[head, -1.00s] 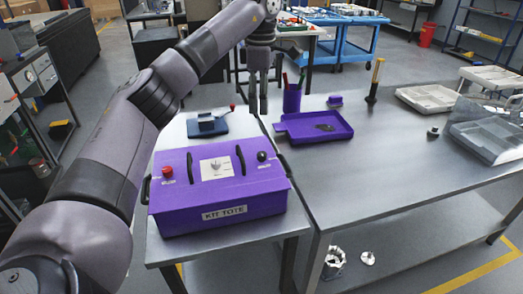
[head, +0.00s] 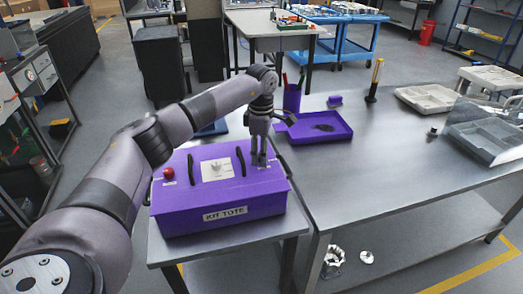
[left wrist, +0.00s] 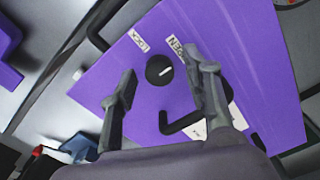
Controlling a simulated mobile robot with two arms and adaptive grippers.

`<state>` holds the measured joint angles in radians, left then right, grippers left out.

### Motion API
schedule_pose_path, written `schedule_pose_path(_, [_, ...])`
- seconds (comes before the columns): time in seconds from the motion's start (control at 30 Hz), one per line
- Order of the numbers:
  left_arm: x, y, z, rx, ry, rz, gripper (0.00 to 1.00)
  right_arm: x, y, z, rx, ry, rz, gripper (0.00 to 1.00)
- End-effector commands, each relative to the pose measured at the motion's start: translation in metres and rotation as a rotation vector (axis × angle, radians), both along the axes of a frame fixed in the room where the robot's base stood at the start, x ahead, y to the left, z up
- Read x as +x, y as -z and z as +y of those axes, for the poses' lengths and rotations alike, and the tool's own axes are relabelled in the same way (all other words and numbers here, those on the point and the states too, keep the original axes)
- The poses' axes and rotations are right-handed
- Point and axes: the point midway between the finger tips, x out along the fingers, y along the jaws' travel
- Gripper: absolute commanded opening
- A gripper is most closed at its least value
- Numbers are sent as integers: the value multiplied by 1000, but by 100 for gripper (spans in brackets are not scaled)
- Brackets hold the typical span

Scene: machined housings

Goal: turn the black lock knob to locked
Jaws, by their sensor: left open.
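The black lock knob (left wrist: 159,70) is round with a white pointer line, on the purple top of the kit tote (head: 215,210). In the left wrist view a white label reading LOCK and a second label, partly hidden by a finger, lie near it. The pointer line slants toward the second label. My left gripper (head: 259,160) is open above the tote's right end, with the knob beyond and between its fingertips in the left wrist view (left wrist: 160,82). It does not visibly touch the knob. In the head view the gripper hides the knob. My right gripper is not in view.
The tote lid also bears a red knob (head: 168,173), a white plate with a silver knob (head: 215,168) and black handles. A purple tray (head: 330,135) and a purple pen cup (head: 292,98) stand behind right. The right table's front is clear.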

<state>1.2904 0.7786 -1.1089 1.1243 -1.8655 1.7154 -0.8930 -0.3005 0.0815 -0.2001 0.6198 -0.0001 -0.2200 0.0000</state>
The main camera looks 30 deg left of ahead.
Motion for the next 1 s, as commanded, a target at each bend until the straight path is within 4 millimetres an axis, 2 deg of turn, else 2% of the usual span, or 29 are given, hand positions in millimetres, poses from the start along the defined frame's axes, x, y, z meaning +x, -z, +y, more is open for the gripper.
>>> schedule_pose_path(0.23, [0,1,0,0,0,0,44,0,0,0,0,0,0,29])
schedule_pose_path(0.87, [0,0,0,0,0,0,2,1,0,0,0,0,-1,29])
schedule_pose_path(1.0, [0,0,0,0,0,0,0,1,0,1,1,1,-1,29])
